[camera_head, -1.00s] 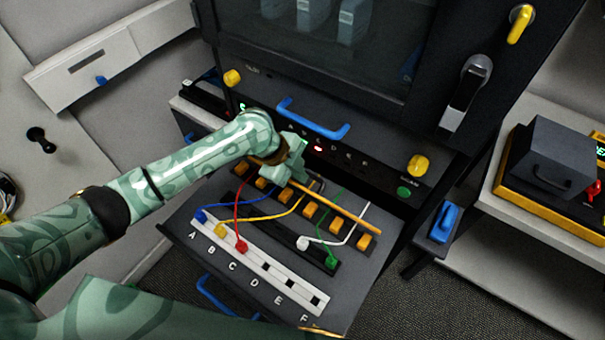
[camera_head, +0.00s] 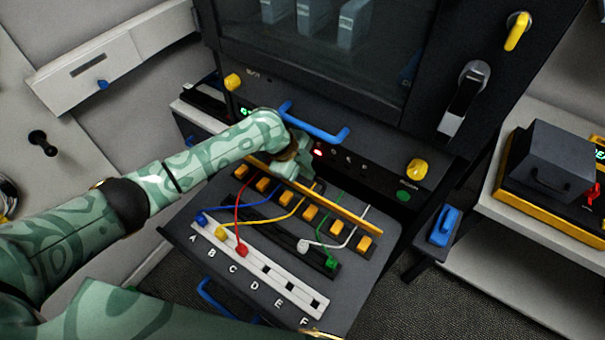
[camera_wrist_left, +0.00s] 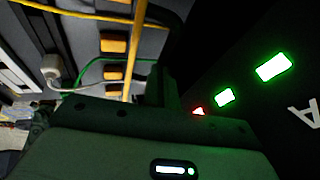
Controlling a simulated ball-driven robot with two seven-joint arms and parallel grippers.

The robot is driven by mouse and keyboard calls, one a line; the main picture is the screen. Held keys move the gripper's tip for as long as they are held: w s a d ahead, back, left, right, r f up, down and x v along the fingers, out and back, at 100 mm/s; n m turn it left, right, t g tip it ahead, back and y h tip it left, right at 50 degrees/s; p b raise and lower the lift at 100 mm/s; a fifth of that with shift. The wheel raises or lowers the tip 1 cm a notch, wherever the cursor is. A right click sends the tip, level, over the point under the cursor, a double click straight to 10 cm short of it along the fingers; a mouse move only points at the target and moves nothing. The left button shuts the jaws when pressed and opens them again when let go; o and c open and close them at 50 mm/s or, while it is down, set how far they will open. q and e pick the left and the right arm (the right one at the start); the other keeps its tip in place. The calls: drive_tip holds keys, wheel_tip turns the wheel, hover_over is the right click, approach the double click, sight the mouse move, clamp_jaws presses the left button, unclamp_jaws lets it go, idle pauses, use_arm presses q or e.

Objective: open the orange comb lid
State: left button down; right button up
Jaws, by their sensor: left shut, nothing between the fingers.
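The orange comb lid (camera_head: 345,213) is a long thin bar along the back of the row of orange comb blocks (camera_head: 310,213). It looks raised on edge, with its broad face showing and the blocks uncovered in front. Its left part is partly hidden by my left gripper (camera_head: 290,172), which is shut and empty at the lid's left half, close against it; I cannot tell whether they touch. In the left wrist view the lid (camera_wrist_left: 135,50) runs upright past orange blocks (camera_wrist_left: 113,73), above the dark gripper body. My right gripper is not in view.
Blue, red, yellow, green and white cables run from the comb to plugs in front. Behind are a blue handle (camera_head: 318,128), a lit panel and a yellow knob (camera_head: 416,169).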

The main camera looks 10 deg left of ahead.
use_arm(q)
drive_tip(key=s+a+r+p, duration=0.1)
drive_tip(key=s+a, duration=0.4)
drive_tip(key=a, duration=0.7)
drive_tip(key=shift+s+a+r, duration=0.15)
drive_tip(key=shift+s+r, duration=0.05)
drive_tip(key=shift+r, duration=0.6)
